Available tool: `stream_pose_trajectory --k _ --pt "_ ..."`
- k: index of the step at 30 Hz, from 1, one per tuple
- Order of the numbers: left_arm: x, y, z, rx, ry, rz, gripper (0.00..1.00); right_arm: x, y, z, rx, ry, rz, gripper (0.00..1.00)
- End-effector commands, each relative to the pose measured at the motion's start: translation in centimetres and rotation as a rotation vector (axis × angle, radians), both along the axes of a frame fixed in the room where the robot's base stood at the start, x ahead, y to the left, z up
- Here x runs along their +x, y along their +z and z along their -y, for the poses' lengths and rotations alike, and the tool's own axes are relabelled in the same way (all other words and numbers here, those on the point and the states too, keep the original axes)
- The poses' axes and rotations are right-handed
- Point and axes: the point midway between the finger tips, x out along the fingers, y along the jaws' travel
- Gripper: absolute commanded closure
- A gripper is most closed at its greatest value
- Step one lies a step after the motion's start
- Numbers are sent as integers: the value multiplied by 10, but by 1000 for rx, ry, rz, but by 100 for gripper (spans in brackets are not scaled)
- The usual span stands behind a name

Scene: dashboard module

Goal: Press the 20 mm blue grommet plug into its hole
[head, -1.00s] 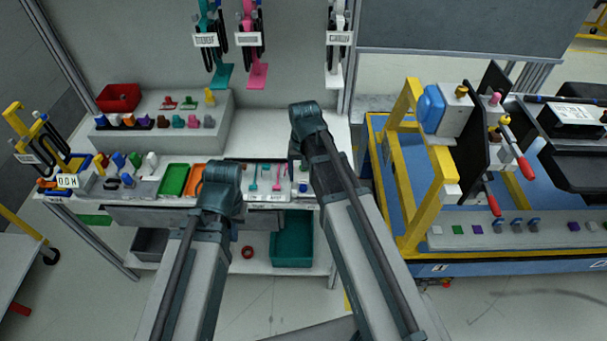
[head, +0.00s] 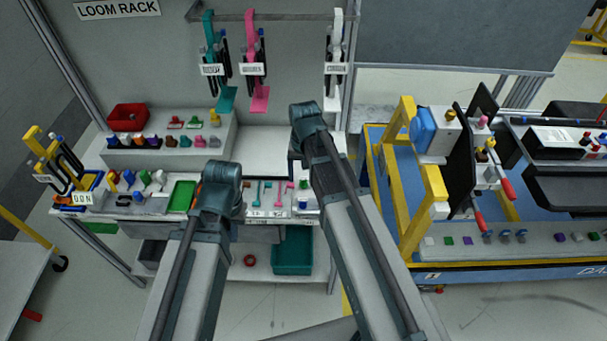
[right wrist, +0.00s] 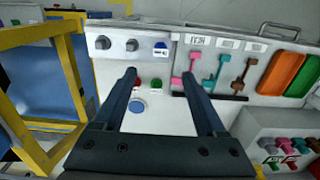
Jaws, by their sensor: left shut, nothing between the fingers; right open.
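In the right wrist view, a flat round blue disc (right wrist: 137,106) lies on the pale work surface, between the fingers as seen. A blue domed piece (right wrist: 161,45) sits by a small label near the surface's edge. I cannot tell which is the 20 mm plug, and no hole is clearly made out. My right gripper (right wrist: 159,80) is open and empty above the surface. In the head view its fingers are largely hidden by its arm. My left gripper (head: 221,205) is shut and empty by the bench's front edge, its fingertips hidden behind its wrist.
Red (right wrist: 137,82) and green (right wrist: 155,85) round pieces lie near the disc. Pink, teal and brown parts lie beside orange (right wrist: 282,71) and green trays. A yellow-framed blue cart (head: 432,180) stands right of the bench. Looms hang above.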

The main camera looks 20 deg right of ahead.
Motion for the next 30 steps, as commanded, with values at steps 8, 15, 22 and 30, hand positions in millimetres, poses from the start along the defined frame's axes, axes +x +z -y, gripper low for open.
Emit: stream_pose_trajectory --k 8,15,22,30 --pt "0 -7 0 0 0 0 100 0 -7 0 -1 16 1 46" --pt "0 -32 0 0 1 0 100 -1 -32 -1 -7 123 6 90" --pt "0 -32 0 0 1 0 100 -1 -32 -1 -8 144 7 100" --pt "0 -49 0 0 1 0 100 -1 -49 -1 -8 143 6 100"
